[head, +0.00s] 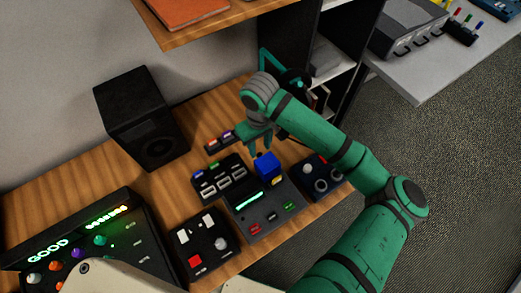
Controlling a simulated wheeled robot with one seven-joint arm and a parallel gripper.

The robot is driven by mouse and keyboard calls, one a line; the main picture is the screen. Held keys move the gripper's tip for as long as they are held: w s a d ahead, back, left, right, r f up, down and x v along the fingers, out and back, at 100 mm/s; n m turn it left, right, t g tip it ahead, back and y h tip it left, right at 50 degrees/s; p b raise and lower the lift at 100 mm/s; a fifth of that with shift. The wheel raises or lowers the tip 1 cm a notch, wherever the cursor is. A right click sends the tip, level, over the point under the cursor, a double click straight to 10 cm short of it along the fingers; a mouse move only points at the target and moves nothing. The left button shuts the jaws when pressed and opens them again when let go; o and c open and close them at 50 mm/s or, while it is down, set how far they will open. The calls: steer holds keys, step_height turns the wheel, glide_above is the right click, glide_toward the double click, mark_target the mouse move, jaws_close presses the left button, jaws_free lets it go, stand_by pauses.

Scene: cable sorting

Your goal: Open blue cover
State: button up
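The blue cover (267,166) is a small box-like piece at the upper edge of a dark control box (265,212). That box has a lit green bar, with red and green switches below it. The cover looks raised above the box's top face, but its hinge is too small to make out. My gripper (261,150) points down just above and behind the blue cover. Its two fingers look apart, with nothing seen between them. I cannot tell whether a fingertip touches the cover.
Other dark modules crowd round the box: a switch panel (219,178), a knob box (320,176) and a red-button box (200,244). A black speaker (142,118) stands at the upper left. A lit console (85,245) is at lower left. A wooden shelf (190,30) overhangs the back.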

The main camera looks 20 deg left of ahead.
mark_target(259, 154)
steer(key=shift+s+f, duration=0.15)
steer(key=shift+f, duration=1.55)
jaws_close()
